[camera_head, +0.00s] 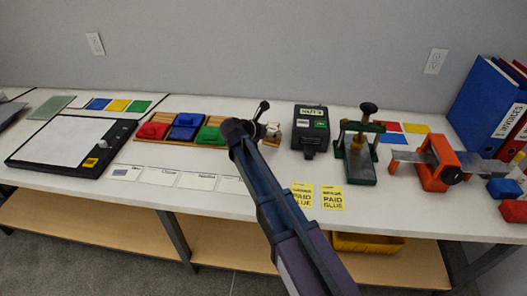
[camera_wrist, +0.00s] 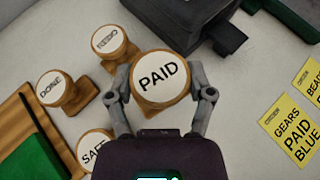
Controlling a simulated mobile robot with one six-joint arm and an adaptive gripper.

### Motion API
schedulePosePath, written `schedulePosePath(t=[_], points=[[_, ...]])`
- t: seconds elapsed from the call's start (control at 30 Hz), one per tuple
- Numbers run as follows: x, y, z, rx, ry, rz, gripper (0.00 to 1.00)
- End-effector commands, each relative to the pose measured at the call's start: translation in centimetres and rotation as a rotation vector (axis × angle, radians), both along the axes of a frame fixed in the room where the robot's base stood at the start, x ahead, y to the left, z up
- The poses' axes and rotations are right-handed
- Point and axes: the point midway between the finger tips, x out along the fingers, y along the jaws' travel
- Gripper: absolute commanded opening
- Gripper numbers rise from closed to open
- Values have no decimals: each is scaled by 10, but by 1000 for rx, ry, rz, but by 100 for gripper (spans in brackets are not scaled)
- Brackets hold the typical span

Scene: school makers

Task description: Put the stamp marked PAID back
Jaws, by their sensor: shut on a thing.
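The PAID stamp (camera_wrist: 158,80) has a round white top with black letters and a wooden rim. My gripper (camera_wrist: 161,92) is shut on it, one finger on each side, in the wrist view. It looks larger than the stamps around it; whether its base touches the table is hidden. In the head view my gripper (camera_head: 263,118) is beside the stamps (camera_head: 273,130), and the PAID stamp cannot be picked out.
A wooden tray (camera_head: 139,139) with red, blue and green pads lies left of my gripper. A black box (camera_head: 310,128) and a green press (camera_head: 358,160) stand to the right.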

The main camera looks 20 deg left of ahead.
Motion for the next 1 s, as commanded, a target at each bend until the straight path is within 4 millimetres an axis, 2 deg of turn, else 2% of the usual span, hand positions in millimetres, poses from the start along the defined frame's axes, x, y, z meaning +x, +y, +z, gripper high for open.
schedulePosePath(t=[0.67, 0.87, 1.0], points=[[-6, 0, 0, 0, 0, 6, 19], [-28, -5, 0, -1, 0, 28, 19], [-54, -9, 1, 0, 0, 56, 19]])
